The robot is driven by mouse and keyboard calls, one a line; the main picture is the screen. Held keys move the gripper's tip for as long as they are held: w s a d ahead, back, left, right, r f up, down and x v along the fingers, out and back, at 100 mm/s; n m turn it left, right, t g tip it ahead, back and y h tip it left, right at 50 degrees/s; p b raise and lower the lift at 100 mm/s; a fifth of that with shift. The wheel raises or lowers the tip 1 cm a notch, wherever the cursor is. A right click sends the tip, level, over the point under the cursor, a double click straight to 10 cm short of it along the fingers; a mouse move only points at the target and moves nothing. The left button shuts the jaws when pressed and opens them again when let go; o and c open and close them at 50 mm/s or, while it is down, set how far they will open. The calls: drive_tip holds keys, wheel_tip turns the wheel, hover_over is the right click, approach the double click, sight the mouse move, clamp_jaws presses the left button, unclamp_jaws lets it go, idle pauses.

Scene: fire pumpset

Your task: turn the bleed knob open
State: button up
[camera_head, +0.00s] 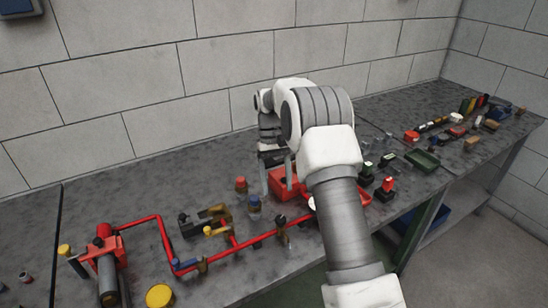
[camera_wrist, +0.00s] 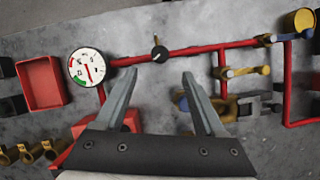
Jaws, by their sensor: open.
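A small black knob (camera_wrist: 158,53) with a pale mark sits on the red pipe (camera_wrist: 197,49) in the wrist view. I take it to be the bleed knob; the frames show no label. In the head view it appears as a small dark knob (camera_head: 281,221) on the pipe. My gripper (camera_wrist: 159,74) is open and empty. In the wrist view its fingertips lie either side of the knob's line and just below it, apart from it. In the head view my gripper (camera_head: 277,177) is over the bench, partly hidden by my arm.
A round gauge (camera_wrist: 85,67) joins the pipe left of the knob in the wrist view. A brass valve (camera_wrist: 245,72) branches off on the right. A red tray (camera_wrist: 42,86) lies at left. A pump (camera_head: 106,258) stands at the head view's left. Bare bench separates several fittings.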

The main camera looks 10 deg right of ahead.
drive_tip(key=v, duration=0.8)
drive_tip(key=shift+r+p, duration=0.2)
drive_tip(key=shift+p, duration=0.2)
drive_tip(key=shift+w, duration=0.1)
